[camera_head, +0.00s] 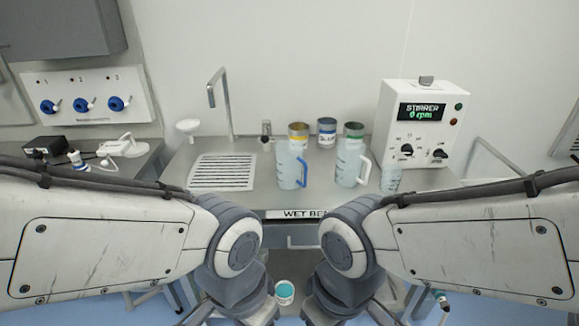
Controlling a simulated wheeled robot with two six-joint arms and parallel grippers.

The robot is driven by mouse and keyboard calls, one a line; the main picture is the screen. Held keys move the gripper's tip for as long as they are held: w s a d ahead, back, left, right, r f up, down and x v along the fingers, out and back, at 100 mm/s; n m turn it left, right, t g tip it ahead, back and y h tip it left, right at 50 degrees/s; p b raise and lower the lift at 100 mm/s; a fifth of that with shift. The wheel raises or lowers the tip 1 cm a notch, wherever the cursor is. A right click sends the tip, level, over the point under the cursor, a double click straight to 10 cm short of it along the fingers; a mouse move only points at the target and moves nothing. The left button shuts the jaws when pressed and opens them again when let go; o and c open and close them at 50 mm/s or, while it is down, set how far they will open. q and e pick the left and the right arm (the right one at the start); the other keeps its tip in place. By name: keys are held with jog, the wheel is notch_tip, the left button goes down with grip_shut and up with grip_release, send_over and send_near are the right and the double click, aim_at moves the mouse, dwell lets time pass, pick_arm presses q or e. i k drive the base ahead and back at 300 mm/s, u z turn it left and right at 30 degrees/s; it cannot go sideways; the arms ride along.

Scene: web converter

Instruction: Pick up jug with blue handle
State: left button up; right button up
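The jug with the blue handle (287,165) stands upright on the grey bench (265,200), near the middle of the head view. It is translucent, with its blue handle on its right side. A second translucent jug (347,160), with a white handle, stands just to its right. My two arms come in from the left and right and bend downward in front of the bench. Both grippers are below the picture edge, so their fingers are hidden. Nothing of mine touches the jugs.
Several cans, including a yellow-marked one (298,131) and a blue one (327,130), stand behind the jugs. A clear beaker (391,179) and the stirrer box (413,130) are on the right. A drain grate (222,172) and tall tap (212,95) are on the left.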

aim_at(290, 161)
jog(key=k, duration=0.65)
jog(key=z, duration=0.15)
jog(key=i, duration=1.55)
jog(key=u, duration=0.75)
